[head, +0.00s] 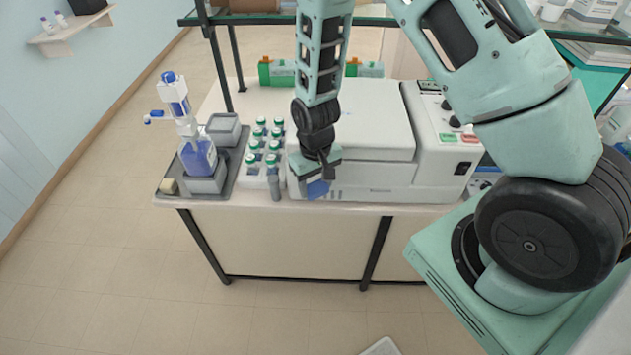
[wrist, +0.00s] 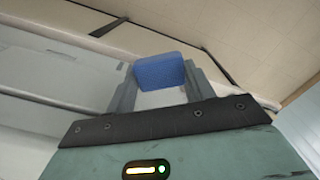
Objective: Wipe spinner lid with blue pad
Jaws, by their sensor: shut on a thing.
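My gripper (head: 322,182) is shut on the blue pad (head: 318,189), at the front left corner of the spinner. In the wrist view, the blue pad (wrist: 160,71) sits between the two grey fingers of my gripper (wrist: 162,80). The spinner is a large white box with a flat pale lid (head: 375,115) on top and a control panel at its right. The pad is in front of the spinner's front face, below the lid's level. I cannot tell whether it touches the face. My arm hides the lid's left part.
A rack of green-capped bottles (head: 262,150) stands close left of my gripper. Left of it, a grey tray (head: 225,185) holds a blue-liquid dispenser (head: 198,155). Green boxes (head: 277,72) stand behind. A shelf rail (head: 255,20) crosses above.

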